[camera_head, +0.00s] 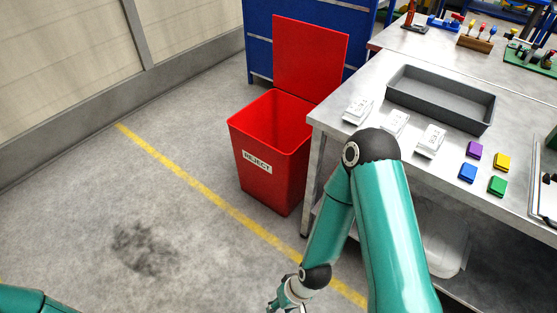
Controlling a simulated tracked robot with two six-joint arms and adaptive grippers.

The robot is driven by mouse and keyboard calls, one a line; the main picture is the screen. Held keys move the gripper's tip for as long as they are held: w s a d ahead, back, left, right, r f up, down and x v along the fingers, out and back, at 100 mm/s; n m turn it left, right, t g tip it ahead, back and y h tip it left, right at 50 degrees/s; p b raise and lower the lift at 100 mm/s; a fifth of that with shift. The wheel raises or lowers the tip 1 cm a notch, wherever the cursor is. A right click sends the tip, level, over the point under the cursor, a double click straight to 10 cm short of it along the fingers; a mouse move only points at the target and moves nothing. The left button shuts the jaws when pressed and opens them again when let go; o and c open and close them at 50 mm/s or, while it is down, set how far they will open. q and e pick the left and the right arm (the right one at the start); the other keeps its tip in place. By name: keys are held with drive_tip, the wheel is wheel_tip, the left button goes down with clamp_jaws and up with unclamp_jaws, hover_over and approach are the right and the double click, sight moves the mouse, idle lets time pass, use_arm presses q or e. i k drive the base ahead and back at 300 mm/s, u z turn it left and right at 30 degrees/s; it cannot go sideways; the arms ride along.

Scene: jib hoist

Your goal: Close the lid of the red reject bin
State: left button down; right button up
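The red reject bin (267,160) stands on the floor left of the steel table, with a white REJECT label on its front. Its lid (311,58) is open, standing upright at the back edge of the bin. The inside of the bin looks empty as far as it shows. My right gripper (284,303) is low at the bottom edge, in front of and below the bin and apart from it. It is partly cut off, so its opening cannot be told. My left gripper is out of view; only a piece of my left arm shows at the bottom left.
The steel table (365,90) stands close to the bin's right side. It holds a grey tray (440,112), white packs (395,123) and coloured blocks (474,150). A blue cabinet (258,45) is behind the bin. The floor left of the bin, with a yellow line (180,175), is clear.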

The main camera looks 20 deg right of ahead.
sight(309, 59)
drive_tip(key=u, duration=0.1)
drive_tip(key=i, duration=1)
drive_tip(key=z, duration=0.1)
